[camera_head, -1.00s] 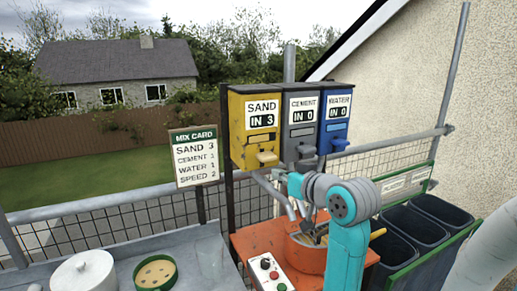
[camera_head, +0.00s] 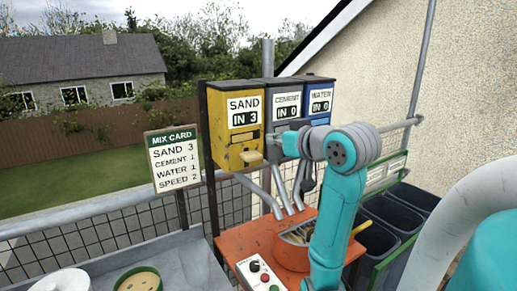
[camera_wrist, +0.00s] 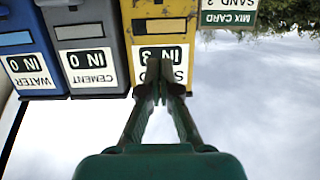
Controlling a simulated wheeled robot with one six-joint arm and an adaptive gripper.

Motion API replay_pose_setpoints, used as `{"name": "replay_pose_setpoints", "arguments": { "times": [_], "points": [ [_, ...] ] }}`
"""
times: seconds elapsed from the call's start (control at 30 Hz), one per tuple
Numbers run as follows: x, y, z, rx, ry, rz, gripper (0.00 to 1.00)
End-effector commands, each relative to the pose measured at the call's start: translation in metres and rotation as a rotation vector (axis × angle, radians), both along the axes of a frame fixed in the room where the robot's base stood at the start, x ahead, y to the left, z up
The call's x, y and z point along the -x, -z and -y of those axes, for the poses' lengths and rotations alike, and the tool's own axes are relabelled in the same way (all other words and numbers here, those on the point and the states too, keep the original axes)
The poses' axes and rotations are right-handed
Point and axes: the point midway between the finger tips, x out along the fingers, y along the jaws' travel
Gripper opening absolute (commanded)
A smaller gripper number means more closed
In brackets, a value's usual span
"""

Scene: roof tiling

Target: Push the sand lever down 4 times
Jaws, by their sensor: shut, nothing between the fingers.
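The yellow sand dispenser (camera_head: 226,140) is at the left of a row of three, and its counter reads IN 3. Its lever (camera_head: 251,158) sticks out from the lower front. In the wrist view, which is upside down, the sand dispenser (camera_wrist: 177,28) is behind my fingertips and the lever is not seen. My gripper (camera_wrist: 160,75) is shut and empty, its tips overlapping the sand label. In the head view my arm's wrist is in front of the cement dispenser, right of the sand lever, and the fingers are not clear.
The grey cement dispenser (camera_head: 284,86) and blue water dispenser (camera_head: 320,84) both read IN 0. A mix card (camera_head: 173,159) lists sand 3, cement 1, water 1, speed 2. Grey pipes run down to an orange mixer (camera_head: 262,238). Dark bins (camera_head: 393,218) stand right.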

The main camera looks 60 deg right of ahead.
Motion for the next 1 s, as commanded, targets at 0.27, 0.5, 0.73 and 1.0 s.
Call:
{"name": "replay_pose_setpoints", "arguments": {
  "times": [0.27, 0.5, 0.73, 1.0],
  "points": [
    [-0.030, 0.009, 0.016, -0.003, -0.005, -0.001, 0.00],
    [-0.067, 0.020, 0.040, -0.003, -0.003, -0.002, 0.00],
    [-0.082, 0.042, 0.050, -0.003, -0.001, -0.002, 0.00],
    [-0.082, 0.062, 0.050, -0.001, -0.001, 0.001, 0.00]
  ]
}}
